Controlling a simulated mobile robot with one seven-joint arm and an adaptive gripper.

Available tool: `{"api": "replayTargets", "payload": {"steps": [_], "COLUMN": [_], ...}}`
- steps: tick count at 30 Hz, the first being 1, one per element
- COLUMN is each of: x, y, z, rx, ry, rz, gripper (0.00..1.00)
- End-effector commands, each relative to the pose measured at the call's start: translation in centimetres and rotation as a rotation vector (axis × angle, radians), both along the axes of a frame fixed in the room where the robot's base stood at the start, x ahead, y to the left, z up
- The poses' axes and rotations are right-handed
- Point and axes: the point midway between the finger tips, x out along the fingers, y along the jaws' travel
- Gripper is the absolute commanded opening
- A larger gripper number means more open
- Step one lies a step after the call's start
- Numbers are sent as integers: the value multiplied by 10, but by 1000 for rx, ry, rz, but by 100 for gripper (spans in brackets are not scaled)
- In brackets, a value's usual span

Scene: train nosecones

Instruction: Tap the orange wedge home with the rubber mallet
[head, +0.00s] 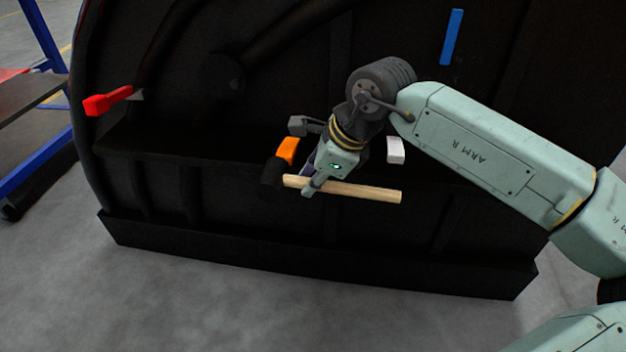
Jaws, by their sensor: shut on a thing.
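My gripper (312,186) is in the middle of the head view, shut on the wooden handle of the rubber mallet (365,192). The pale handle lies nearly level, pointing right. The black mallet head (273,172) is at the left end, dark against the dark nosecone. The orange wedge (288,150) sits at the black nosecone's ledge, just above and right of the mallet head. The mallet head overlaps the wedge's lower left in the picture; I cannot tell whether they touch.
A white block (396,150) sits right of my gripper on the black nosecone (330,240). A red wedge-like piece (108,101) sticks out at left, and a blue strip (452,37) is higher up. A blue-framed rack (45,150) stands at far left. Grey floor in front is clear.

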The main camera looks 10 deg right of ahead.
Motion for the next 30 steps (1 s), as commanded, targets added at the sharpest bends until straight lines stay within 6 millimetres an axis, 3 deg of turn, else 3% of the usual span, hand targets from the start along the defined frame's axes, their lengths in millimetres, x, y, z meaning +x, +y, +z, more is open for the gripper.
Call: {"api": "replayTargets", "payload": {"steps": [8, 18, 30], "x": [2, 28, 26], "y": [0, -9, -8], "z": [0, 0, -1], "rx": [1, 1, 1], "ry": [-1, -1, -1], "rz": [0, -1, 0], "gripper": [0, 0, 0]}}
